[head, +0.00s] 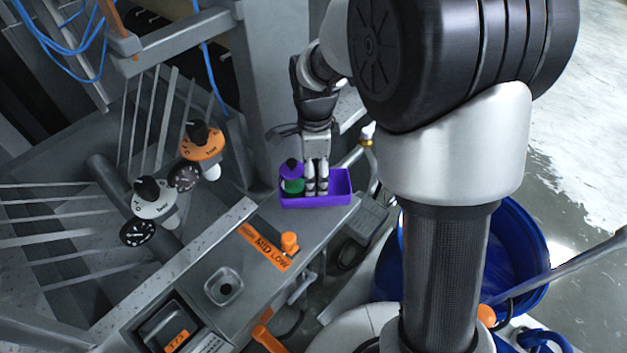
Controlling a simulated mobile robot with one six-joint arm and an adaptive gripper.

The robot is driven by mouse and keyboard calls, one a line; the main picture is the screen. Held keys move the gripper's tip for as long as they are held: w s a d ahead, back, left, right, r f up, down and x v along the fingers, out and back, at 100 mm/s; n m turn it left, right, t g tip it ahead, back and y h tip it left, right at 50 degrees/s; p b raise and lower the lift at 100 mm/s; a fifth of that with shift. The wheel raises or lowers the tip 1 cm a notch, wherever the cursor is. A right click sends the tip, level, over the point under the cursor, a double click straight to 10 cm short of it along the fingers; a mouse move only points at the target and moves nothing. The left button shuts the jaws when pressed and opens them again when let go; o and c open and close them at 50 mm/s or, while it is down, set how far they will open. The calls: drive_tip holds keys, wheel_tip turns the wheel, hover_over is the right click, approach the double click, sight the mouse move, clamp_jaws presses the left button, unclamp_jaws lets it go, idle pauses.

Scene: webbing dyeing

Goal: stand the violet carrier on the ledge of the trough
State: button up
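The violet carrier (344,183) is an open rectangular tray, seen near the picture's middle. My gripper (316,189) points down into the carrier, just right of the bottle. Its fingers are close together and look shut on the carrier's middle part, which they hide. The carrier is upright at the far end of the trough's grey ledge (318,224). I cannot tell whether it rests there or hangs just above.
An orange label reading MID LOW (262,247) and an orange knob (290,242) are on the ledge, nearer. Two dial units, orange (201,146) and white (153,205), stand at left among metal rods. A blue bucket (520,245) is at right.

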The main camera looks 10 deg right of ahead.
drive_tip(key=f, duration=0.4)
drive_tip(key=shift+w+a+b, duration=0.15)
drive_tip(key=shift+w+b, duration=0.05)
drive_tip(key=shift+b, duration=0.2)
drive_tip(key=o, duration=1.4)
drive_tip(key=shift+r, duration=0.1)
